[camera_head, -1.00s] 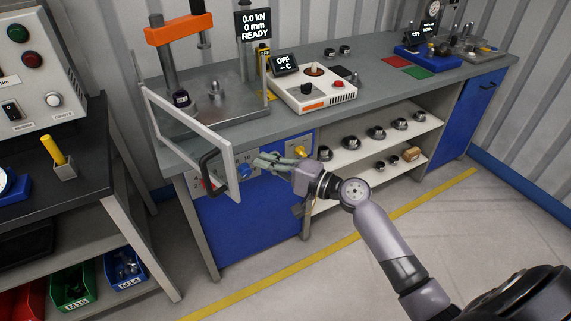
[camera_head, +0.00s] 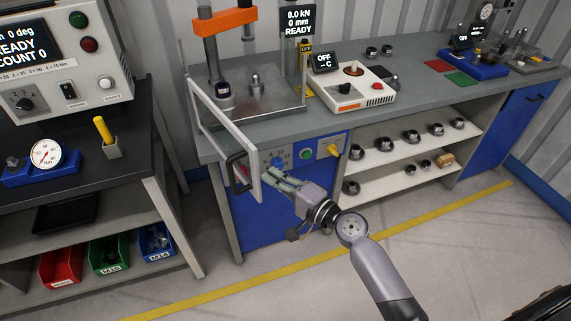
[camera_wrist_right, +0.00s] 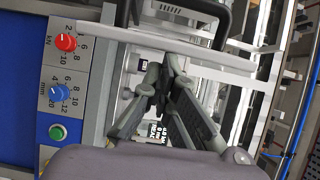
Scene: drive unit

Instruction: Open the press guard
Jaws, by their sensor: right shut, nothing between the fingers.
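The press guard (camera_head: 226,117) is a pale-framed clear panel at the front left of the press (camera_head: 245,92) in the head view. Its lower end juts past the bench's front edge. The guard's black handle (camera_head: 233,172) is on its lower end. In the right wrist view the guard's pale bar (camera_wrist_right: 135,37) crosses beyond the fingers, and the black handle (camera_wrist_right: 221,25) is at the top. My right gripper (camera_head: 270,178) is shut and empty, just right of the guard's lower end; contact cannot be told. My left gripper is not in view.
A control panel with a green button (camera_head: 306,154) and knobs, including a red one (camera_wrist_right: 66,42), is close to the right gripper. A white control box (camera_head: 345,92) stands on the bench. A dark table (camera_head: 60,165) stands at the left. The floor in front is clear.

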